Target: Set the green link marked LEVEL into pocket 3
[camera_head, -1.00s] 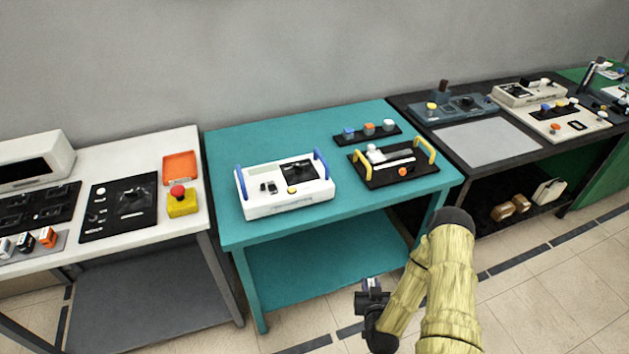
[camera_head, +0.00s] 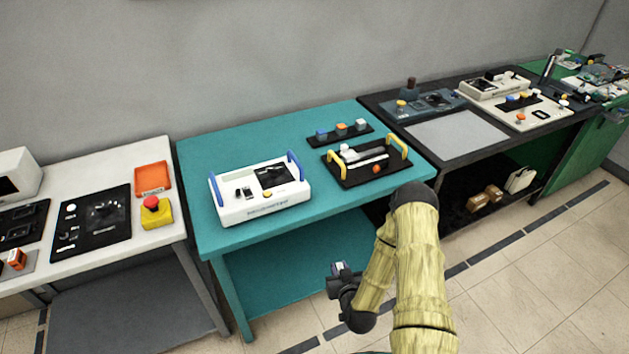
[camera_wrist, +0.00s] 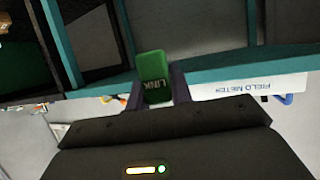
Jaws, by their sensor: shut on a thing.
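In the wrist view, my gripper (camera_wrist: 158,92) is shut on a green link (camera_wrist: 152,68). The word LINK shows on its face, upside down; I cannot read LEVEL on it. In the head view, my gripper (camera_head: 340,270) hangs low in front of the teal table (camera_head: 225,160), below its top, and the link is hard to make out there. I cannot make out pocket 3 or its number in either view.
The teal table holds a white meter case (camera_head: 262,196) with blue handles, a black tray (camera_head: 345,178) with yellow handles, and a dark strip (camera_head: 357,137) of small blocks. A white bench (camera_head: 110,165) stands left, a black bench (camera_head: 470,147) right. Tiled floor is clear at lower right.

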